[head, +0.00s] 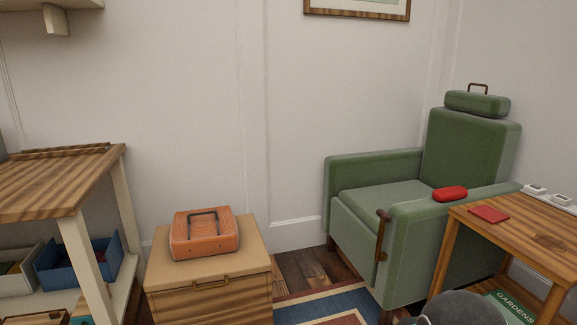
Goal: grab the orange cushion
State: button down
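The orange cushion (204,236) lies on top of a wooden chest (165,277) with a tan top, left of centre in the head view. It is a boxy, leathery-looking block with a dark handle standing up from its top. Nothing touches it except the chest top. My gripper is not in view.
A wooden desk (60,182) stands left of the chest, with a blue bin (85,262) on its lower shelf. A green armchair (400,235) stands to the right, with a red object (450,194) on its armrest. A wooden side table (520,232) is at far right. A patterned rug (325,304) lies between.

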aim_at(195, 233)
jog(key=u, duration=0.25)
jog(key=i, duration=0.6)
jog(key=u, duration=0.45)
jog(key=i, duration=1.2)
jog(key=z, duration=0.05)
